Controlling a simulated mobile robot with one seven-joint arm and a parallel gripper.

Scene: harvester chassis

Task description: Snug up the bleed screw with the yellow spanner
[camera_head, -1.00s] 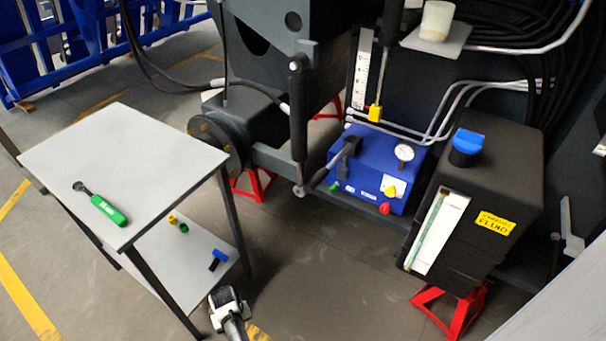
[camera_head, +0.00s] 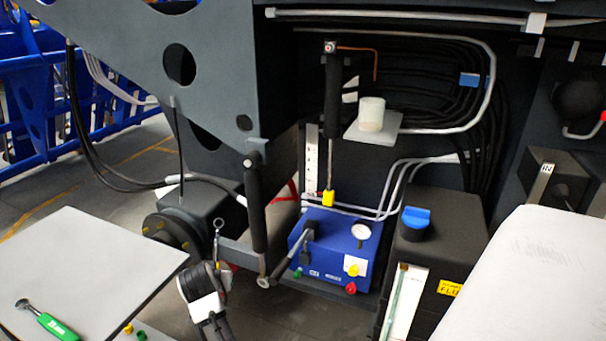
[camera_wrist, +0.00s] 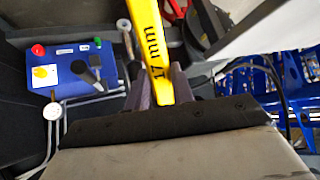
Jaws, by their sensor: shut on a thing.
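In the wrist view, the yellow spanner (camera_wrist: 147,40), marked in mm, runs up between the fingers of my gripper (camera_wrist: 161,88), which is shut on it. In the head view, my gripper (camera_head: 208,274) is low left of centre, between the grey table and the chassis. A small ring-shaped metal end (camera_head: 218,224) stands up above it. I cannot pick out the bleed screw for certain.
A green-handled tool (camera_head: 47,322) lies on the grey table (camera_head: 100,265). A blue pump box (camera_head: 335,240) with a lever and gauge stands right of my gripper. A nearer dark cylinder (camera_head: 256,210) hangs between. A black fluid tank (camera_head: 450,235) with a blue cap is further right.

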